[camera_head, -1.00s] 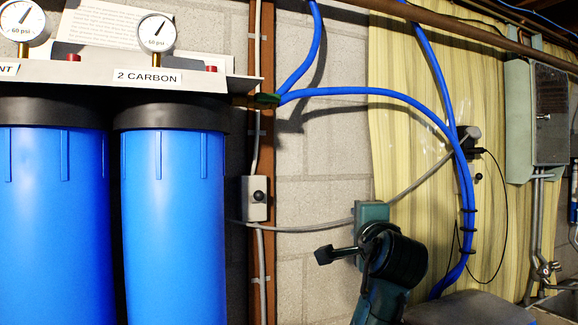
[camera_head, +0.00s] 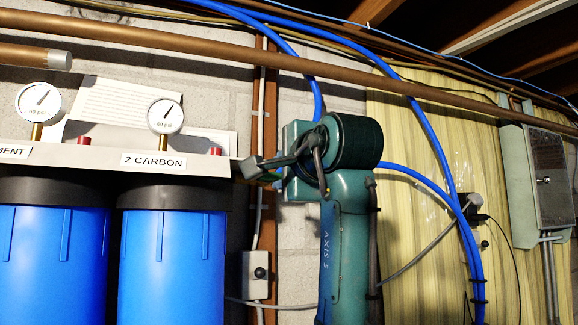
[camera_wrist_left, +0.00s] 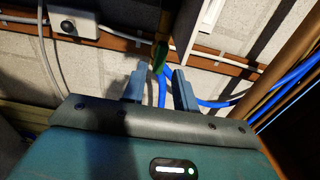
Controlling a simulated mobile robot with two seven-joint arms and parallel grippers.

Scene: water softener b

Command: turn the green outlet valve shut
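The green outlet valve (camera_head: 268,178) is at the right end of the white filter bracket, where the blue outlet tube starts. In the head view it is mostly hidden behind my left gripper (camera_head: 252,168). The valve handle (camera_wrist_left: 159,56) shows in the left wrist view as a small green lever. My left gripper's two fingers (camera_wrist_left: 159,84) are apart there, with the handle just beyond their tips and roughly in line with the gap. I cannot tell whether either finger touches it. My right gripper is not in view.
Blue filter housings (camera_head: 170,265) hang under the bracket (camera_head: 200,163) on the left, with gauges (camera_head: 165,116) above. Copper pipes (camera_head: 300,72) run overhead. A grey switch box (camera_head: 256,272) is on the wall below the valve. Blue tubing (camera_head: 440,190) curves down at right.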

